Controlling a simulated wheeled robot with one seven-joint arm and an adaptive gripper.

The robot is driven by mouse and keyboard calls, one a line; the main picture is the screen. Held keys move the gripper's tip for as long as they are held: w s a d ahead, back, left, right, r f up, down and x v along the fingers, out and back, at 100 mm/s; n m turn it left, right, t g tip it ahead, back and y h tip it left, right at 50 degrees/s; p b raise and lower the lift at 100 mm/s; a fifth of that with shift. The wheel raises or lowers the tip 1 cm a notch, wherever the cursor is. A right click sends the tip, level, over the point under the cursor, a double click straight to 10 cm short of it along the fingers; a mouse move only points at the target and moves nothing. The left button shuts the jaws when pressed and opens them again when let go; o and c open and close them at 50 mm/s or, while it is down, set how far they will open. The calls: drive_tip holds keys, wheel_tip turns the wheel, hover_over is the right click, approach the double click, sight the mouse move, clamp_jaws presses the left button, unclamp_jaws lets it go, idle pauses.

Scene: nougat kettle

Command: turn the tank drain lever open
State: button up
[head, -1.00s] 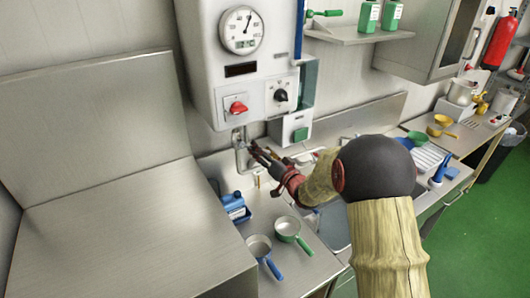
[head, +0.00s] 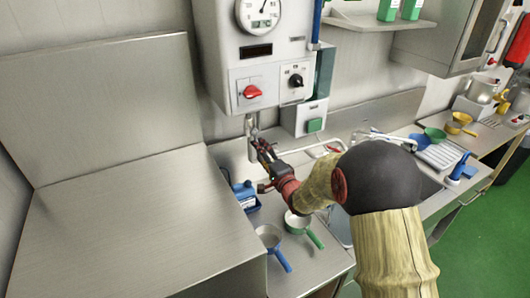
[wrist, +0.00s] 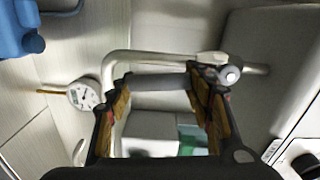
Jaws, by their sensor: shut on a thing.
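The tank (head: 262,62) is a pale wall-mounted box with a dial, a red knob and a black knob. A metal drain pipe (head: 252,140) comes down below it. In the wrist view the bent pipe (wrist: 150,56) runs across to a round fitting (wrist: 231,74) beside the tank's underside. My gripper (head: 262,148) is at the pipe, under the tank. In the wrist view my gripper (wrist: 165,92) has its two padded fingers at either end of a grey bar (wrist: 160,82), shut on it. The bar looks like the drain lever; the fingers hide its ends.
A small dial thermometer (wrist: 84,95) is left of my gripper in the wrist view. A blue container (head: 246,196), a blue-handled pan (head: 268,238) and a green-handled pan (head: 297,222) stand on the counter below. A large steel surface (head: 130,220) fills the left.

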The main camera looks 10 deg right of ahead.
drive_tip(key=shift+s+a+f+m, duration=0.2)
drive_tip(key=shift+a+m, duration=0.4)
drive_tip(key=shift+m, duration=0.2)
drive_tip(key=o, duration=1.6)
drive_tip(key=shift+o, duration=0.4)
drive_tip(key=shift+r, duration=0.1)
drive_tip(key=v, duration=1.2)
